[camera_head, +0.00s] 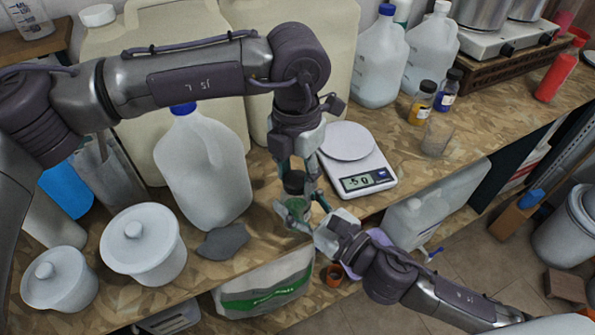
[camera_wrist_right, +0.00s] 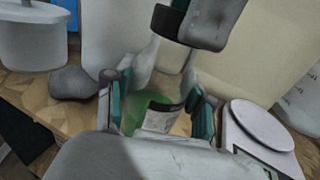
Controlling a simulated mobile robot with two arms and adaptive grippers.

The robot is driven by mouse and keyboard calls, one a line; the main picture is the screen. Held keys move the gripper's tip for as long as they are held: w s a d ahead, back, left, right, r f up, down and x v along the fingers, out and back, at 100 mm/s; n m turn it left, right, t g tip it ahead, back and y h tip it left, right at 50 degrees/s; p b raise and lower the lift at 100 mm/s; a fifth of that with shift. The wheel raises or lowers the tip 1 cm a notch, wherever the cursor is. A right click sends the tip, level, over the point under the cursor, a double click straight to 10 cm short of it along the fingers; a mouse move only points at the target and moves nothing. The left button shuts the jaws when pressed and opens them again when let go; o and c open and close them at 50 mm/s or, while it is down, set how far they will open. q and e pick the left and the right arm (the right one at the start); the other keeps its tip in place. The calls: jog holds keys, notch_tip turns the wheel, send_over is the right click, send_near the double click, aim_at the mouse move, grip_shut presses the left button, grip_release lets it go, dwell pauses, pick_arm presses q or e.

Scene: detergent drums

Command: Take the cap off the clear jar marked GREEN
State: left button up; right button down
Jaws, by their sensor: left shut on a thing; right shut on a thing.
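The clear jar with green contents (camera_head: 300,206) is at the bench's front edge. It also shows in the right wrist view (camera_wrist_right: 158,112), with a pale label. Its black cap (camera_head: 293,183) is directly above the jar body, also in the right wrist view (camera_wrist_right: 167,22). My left gripper (camera_head: 298,172) reaches down from above and is shut on the cap. My right gripper (camera_head: 305,214) comes from the front right, shut around the jar body. Its fingers flank the jar in the right wrist view (camera_wrist_right: 158,108). The marking is unreadable.
A kitchen scale (camera_head: 368,180) stands just right of the jar. A blue-capped jug (camera_head: 205,165) and a grey stone-like lump (camera_head: 222,242) are left of it. White lidded pots (camera_head: 143,250) stand front left. Small bottles (camera_head: 423,102) are farther back right.

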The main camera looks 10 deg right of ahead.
pick_arm(q)
jog(key=shift+w+r, duration=0.15)
jog(key=shift+r, duration=0.05)
pick_arm(e)
jog(key=shift+s+a, duration=0.15)
jog(key=shift+s, duration=0.05)
pick_arm(q)
jog(key=shift+r, duration=0.8)
pick_arm(e)
jog(key=shift+f, duration=0.1)
pick_arm(q)
jog(key=shift+r, duration=0.1)
jog(key=shift+r, duration=0.1)
pick_arm(e)
jog(key=shift+w, duration=0.15)
